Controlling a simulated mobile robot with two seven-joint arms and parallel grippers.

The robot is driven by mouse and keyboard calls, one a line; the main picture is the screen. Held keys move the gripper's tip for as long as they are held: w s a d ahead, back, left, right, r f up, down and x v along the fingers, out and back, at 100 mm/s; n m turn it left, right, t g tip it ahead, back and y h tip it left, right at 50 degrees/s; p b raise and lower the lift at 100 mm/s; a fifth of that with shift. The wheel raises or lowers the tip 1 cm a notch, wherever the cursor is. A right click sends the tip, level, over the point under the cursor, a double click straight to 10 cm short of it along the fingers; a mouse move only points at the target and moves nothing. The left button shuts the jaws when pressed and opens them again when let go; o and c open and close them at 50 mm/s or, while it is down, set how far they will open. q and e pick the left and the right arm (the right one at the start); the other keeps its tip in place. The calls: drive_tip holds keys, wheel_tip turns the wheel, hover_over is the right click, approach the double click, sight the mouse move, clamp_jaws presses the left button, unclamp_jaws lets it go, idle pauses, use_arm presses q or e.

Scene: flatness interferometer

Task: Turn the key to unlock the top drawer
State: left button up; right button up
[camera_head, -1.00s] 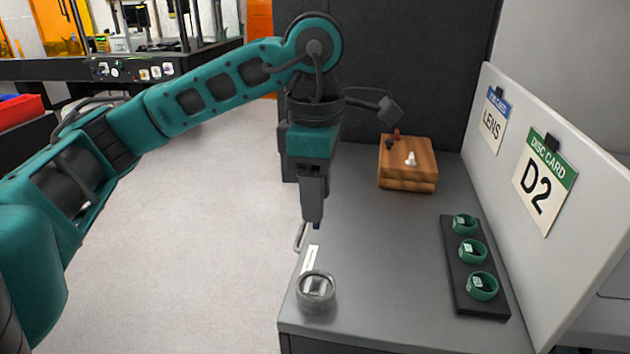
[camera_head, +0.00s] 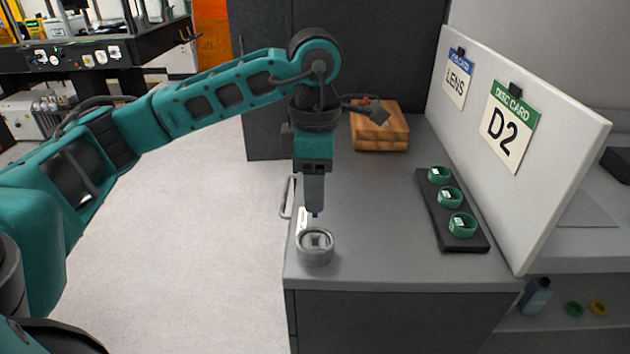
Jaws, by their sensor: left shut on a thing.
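My left gripper (camera_head: 314,208) points straight down over the left edge of the grey cabinet top (camera_head: 375,225). It is shut on a small blue thing (camera_head: 315,215), which just shows at its fingertips and seems to be the key. The fingers hide most of it, and its turn cannot be made out. A bar handle (camera_head: 286,197) sticks out from the cabinet's left side, where the drawer fronts face away from view. No lock is visible. My right gripper is not in view.
A grey ring-shaped holder (camera_head: 316,247) stands just in front of the gripper, near a white label strip (camera_head: 302,222). A black rack (camera_head: 474,243) with green rings, a wooden block (camera_head: 380,135) and a sign panel (camera_head: 545,185) stand farther right. The floor left of the cabinet is clear.

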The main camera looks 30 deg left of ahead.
sight(315, 215)
use_arm(q)
drive_tip(key=shift+f+b, duration=0.45)
drive_tip(key=shift+f, duration=0.3)
drive_tip(key=shift+f+b, duration=1.2)
drive_tip(key=shift+f, duration=0.55)
drive_tip(key=shift+f+b, duration=0.5)
drive_tip(key=shift+f+b, duration=1.05)
drive_tip(key=shift+f, duration=0.25)
drive_tip(key=shift+f+m+b, duration=0.1)
drive_tip(key=shift+m+b, duration=0.35)
drive_tip(key=shift+m, duration=1.35)
